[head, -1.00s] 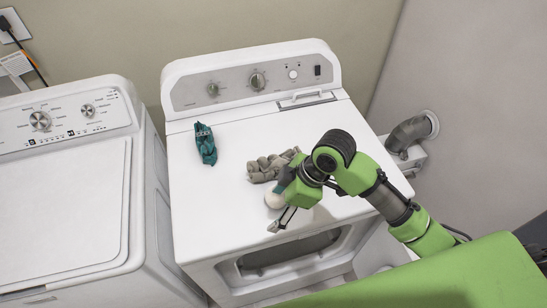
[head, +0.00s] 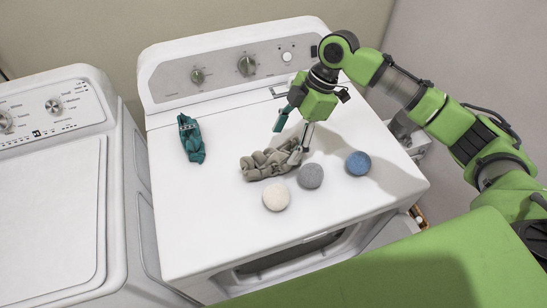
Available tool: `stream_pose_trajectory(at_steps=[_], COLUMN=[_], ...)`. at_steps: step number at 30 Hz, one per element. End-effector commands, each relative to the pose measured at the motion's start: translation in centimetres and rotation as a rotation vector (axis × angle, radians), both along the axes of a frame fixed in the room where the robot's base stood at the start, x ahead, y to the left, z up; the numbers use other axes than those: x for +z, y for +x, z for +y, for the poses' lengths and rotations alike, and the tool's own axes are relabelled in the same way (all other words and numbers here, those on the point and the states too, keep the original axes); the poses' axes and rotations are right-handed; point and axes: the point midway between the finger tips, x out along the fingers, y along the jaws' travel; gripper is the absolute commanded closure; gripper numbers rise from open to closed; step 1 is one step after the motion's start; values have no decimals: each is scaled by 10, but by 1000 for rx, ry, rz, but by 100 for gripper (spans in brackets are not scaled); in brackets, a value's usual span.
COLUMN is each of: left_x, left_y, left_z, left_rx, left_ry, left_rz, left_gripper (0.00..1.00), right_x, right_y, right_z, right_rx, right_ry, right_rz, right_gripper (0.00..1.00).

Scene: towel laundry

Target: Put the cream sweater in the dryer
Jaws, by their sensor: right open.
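A grey-beige crumpled knit cloth (head: 262,164) lies on top of the white dryer (head: 215,225); it looks more taupe than cream, so I cannot tell if it is the sweater. My right gripper (head: 287,143) is open, pointing down at the right end of this cloth. One finger is at or just behind the cloth's right end; the other is above it. I cannot tell if they touch. The dryer's front has a dark opening (head: 290,258), partly hidden by the top edge and my green body. My left gripper is not in view.
A cream ball (head: 276,197), a grey ball (head: 310,176) and a blue ball (head: 358,163) sit in front and right of the cloth. A teal folded item (head: 191,139) lies at the left. A white washer (head: 45,215) stands to the left. The dryer's front left top is clear.

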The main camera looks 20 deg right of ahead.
Motion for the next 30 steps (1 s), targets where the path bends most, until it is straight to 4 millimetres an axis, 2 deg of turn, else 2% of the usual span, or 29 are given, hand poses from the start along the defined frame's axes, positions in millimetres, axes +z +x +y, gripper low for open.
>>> stream_pose_trajectory(at_steps=[4, 11, 15, 19, 28, 29, 30], left_x=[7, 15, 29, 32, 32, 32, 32], left_y=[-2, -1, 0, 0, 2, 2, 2], left_z=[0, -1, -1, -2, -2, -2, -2], left_rx=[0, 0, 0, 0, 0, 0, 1], left_ry=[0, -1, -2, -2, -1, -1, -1], left_rz=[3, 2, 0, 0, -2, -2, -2], left_gripper=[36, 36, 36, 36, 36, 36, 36], right_x=[-20, -33, -51, -69, -76, -76, -76], right_y=[-1, 1, 3, 3, 4, 4, 4], right_z=[9, 16, 26, 32, 34, 34, 34], right_rx=[1, 0, 0, -1, 0, 0, 0], right_ry=[0, 0, 0, 0, -1, -1, -1], right_rz=[2, 2, 3, 3, -1, -1, -1], right_gripper=[32, 32, 32, 32, 32, 38, 48])
